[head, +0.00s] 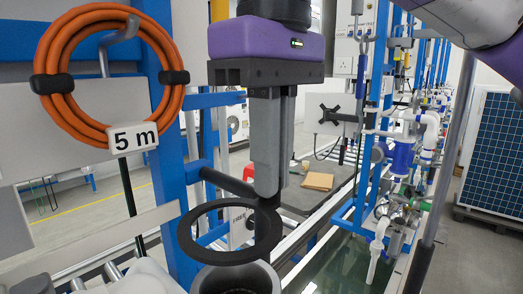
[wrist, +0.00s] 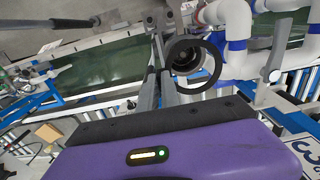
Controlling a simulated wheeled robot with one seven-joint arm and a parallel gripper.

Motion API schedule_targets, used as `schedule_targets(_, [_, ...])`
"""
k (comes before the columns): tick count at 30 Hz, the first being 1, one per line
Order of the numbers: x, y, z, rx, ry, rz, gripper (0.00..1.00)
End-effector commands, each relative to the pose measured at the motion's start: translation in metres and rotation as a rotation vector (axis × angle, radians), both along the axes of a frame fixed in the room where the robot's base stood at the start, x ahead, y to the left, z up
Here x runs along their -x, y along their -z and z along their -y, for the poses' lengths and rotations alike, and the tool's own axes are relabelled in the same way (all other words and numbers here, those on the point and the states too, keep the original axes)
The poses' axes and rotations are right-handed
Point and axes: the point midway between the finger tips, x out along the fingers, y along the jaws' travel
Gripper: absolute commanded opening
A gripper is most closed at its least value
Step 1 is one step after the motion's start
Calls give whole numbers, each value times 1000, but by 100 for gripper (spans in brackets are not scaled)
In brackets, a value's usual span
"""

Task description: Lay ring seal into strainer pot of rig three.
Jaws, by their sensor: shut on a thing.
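The ring seal is a flat black ring (head: 187,236). My gripper (head: 268,200) points down and is shut on the ring's right edge in the head view. The ring hangs out to the left of the fingers, nearly level. The strainer pot (head: 271,277) is a grey round open vessel at the bottom of the head view, below the ring and partly cut off by the frame. In the wrist view the ring (wrist: 217,63) is seen around the pot's dark opening (wrist: 184,60), slightly off centre. The ring appears above the rim; the exact gap is hard to tell.
Blue frame posts (head: 172,110) and a coiled orange hose (head: 49,55) marked "5 m" stand to the left. White pipes with blue bands (wrist: 236,22) run close to the pot in the wrist view. Valves and pipework (head: 402,160) line the right side.

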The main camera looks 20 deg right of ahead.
Motion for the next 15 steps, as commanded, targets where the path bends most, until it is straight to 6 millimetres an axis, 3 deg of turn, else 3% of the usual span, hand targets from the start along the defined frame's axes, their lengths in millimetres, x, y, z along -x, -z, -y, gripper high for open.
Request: schedule_targets(15, [0,33,0,0,-1,-1,0])
